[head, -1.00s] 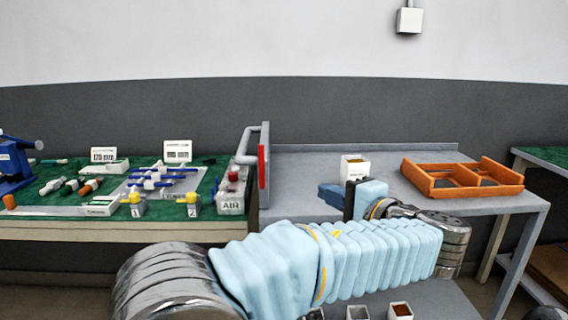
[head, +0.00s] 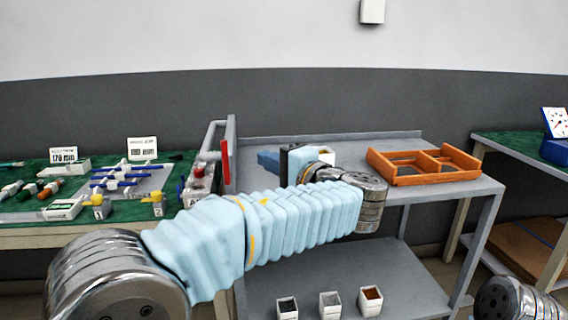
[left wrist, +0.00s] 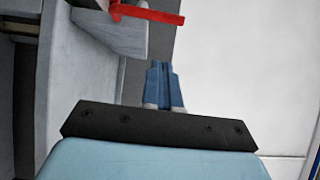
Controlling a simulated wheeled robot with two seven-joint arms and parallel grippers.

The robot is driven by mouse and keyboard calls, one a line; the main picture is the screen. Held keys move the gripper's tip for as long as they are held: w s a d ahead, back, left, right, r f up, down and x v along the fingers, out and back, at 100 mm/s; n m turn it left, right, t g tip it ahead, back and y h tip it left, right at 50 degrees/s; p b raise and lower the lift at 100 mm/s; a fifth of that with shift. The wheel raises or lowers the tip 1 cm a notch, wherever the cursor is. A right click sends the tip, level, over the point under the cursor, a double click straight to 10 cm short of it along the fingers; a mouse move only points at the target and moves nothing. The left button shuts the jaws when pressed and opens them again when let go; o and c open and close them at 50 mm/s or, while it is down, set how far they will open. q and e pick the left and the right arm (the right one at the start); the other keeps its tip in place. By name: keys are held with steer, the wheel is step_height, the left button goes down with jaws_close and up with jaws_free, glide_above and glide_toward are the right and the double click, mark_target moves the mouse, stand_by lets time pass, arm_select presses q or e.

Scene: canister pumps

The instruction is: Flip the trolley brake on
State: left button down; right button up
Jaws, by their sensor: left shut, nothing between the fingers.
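The trolley (head: 400,215) is a grey two-shelf cart with an upright end panel and handle (head: 212,135) at its left end. A red lever (head: 225,161), apparently the brake, stands upright on that panel; it also shows as a red bar in the left wrist view (left wrist: 148,13). My left gripper (head: 268,160), with blue fingers, is right of the lever, above the trolley top. In the left wrist view its fingers (left wrist: 164,75) are together, empty and apart from the red bar. My right gripper is out of view.
An orange divided tray (head: 425,178) sits on the trolley top. Small bins (head: 330,305) stand on the lower shelf. A green-topped bench (head: 20,220) with pump parts is at left; another bench (head: 520,150) is at right.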

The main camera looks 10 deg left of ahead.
mark_target(225, 161)
arm_select(q)
steer(key=w+a, duration=0.1)
steer(key=a, duration=0.5)
steer(key=shift+w+p, duration=0.2)
steer(key=shift+p, duration=0.15)
